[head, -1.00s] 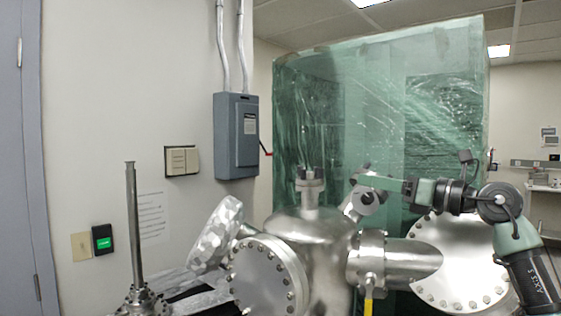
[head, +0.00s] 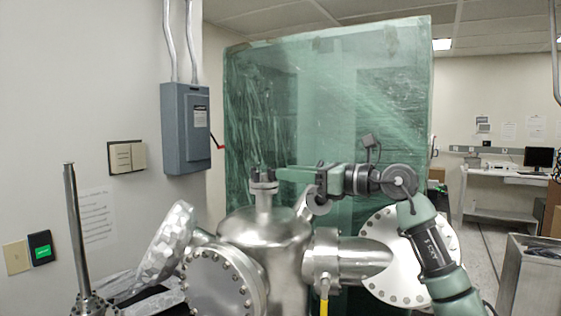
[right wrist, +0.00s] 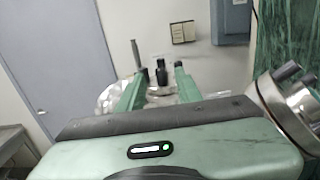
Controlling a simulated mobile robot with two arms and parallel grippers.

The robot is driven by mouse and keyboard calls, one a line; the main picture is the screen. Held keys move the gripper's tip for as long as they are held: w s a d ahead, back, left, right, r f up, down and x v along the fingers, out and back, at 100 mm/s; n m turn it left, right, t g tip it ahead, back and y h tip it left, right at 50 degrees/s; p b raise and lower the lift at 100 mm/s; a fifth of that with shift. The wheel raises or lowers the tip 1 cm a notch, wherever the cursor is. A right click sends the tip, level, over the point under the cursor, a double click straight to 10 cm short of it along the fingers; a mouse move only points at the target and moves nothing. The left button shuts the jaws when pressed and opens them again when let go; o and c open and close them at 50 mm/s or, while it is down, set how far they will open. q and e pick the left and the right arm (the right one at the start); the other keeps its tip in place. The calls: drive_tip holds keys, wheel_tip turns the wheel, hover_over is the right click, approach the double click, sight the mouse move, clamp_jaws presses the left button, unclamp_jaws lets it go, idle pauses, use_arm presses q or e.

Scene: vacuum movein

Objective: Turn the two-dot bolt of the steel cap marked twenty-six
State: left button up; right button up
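A steel chamber (head: 262,232) stands at the lower middle of the head view. A small capped port (head: 263,202) with dark bolts rises from its top. No number or dot marks are legible, so I cannot tell which bolt has two dots. My right gripper (head: 280,173) reaches in from the right, its fingertips close beside the port's top in the head view. In the right wrist view its two green fingers (right wrist: 160,71) are apart, with dark bolt-like posts (right wrist: 161,74) showing between or beyond them. Contact cannot be told. My left gripper is out of view.
A foil-covered flange (head: 165,243), a round bolted flange (head: 222,285) and a larger flange (head: 385,285) surround the chamber. A thin steel rod (head: 74,228) stands left. A green wrapped crate (head: 330,100) is behind. A grey electrical box (head: 186,128) hangs on the wall.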

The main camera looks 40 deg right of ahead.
sight(274, 175)
drive_tip(key=shift+p+x, duration=0.65)
drive_tip(key=shift+x, duration=0.75)
clamp_jaws()
drive_tip(key=shift+d+f+n+g+y+p, duration=0.15)
drive_tip(key=shift+n+g+y+p, duration=0.2)
drive_tip(key=shift+n+y, duration=0.65)
unclamp_jaws()
